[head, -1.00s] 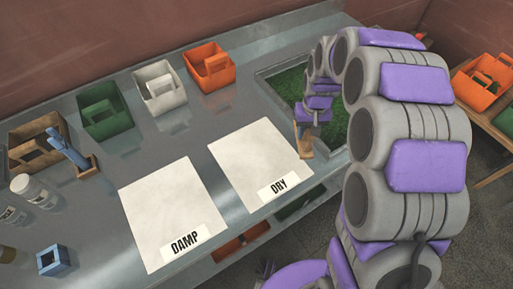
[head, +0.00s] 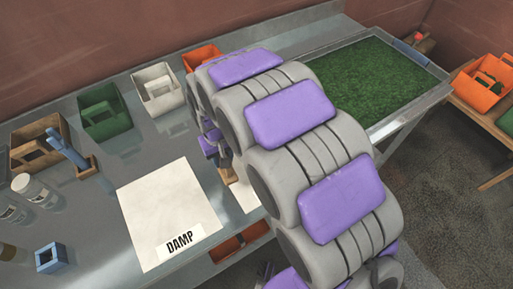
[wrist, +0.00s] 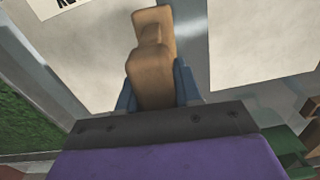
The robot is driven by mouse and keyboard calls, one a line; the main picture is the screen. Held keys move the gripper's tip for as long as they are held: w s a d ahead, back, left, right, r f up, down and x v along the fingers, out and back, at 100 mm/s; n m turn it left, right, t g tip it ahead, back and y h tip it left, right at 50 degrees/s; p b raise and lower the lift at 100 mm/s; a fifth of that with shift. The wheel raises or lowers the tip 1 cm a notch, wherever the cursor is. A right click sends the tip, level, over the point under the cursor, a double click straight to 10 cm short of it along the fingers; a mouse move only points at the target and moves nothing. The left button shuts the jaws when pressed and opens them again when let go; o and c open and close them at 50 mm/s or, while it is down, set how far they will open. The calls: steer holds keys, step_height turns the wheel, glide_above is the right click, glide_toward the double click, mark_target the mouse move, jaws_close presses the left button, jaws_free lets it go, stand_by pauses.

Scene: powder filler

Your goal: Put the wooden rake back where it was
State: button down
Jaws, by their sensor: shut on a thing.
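The wooden rake shows in the wrist view (wrist: 150,50) as a tan wooden piece between the blue fingers of my gripper (wrist: 156,90), which is shut on it. In the head view, a small part of the wood (head: 228,173) shows below my arm, over the DRY sheet's area. My arm hides most of the gripper there. The green-filled tray (head: 452,88) is at the right end of the bench, away from the gripper. I cannot tell the rake's height above the bench.
The DAMP sheet (head: 165,215) lies clear; the DRY sheet (head: 245,196) is mostly hidden by my arm. Green (head: 104,112), white (head: 158,90) and orange (head: 203,57) bins line the back. A blue tool (head: 68,153), wooden box and bottles stand left.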

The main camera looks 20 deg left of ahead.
steer(key=w+d+f+b, duration=0.1)
steer(key=w, duration=0.4)
steer(key=w+d+f, duration=0.1)
steer(key=w+f, duration=0.1)
steer(key=w, duration=0.2)
steer(key=w+d+f+b, duration=0.1)
steer(key=w+d, duration=0.1)
steer(key=w, duration=0.3)
steer(key=shift+w+d+f+b, duration=0.1)
steer(key=shift+w+f+b, duration=0.25)
steer(key=shift+f, duration=0.3)
steer(key=shift+d+r, duration=0.1)
steer(key=shift+d, duration=0.65)
steer(key=c, duration=1.2)
jaws_free()
steer(key=shift+a, duration=0.1)
steer(key=o, duration=0.4)
steer(key=shift+a+f, duration=0.2)
steer(key=shift+a, duration=0.35)
steer(key=shift+o, duration=0.2)
steer(key=shift+d+b, duration=0.5)
step_height(320, 180, up, 18)
steer(key=p, duration=0.4)
steer(key=shift+a+f, duration=0.25)
steer(key=shift+a, duration=0.2)
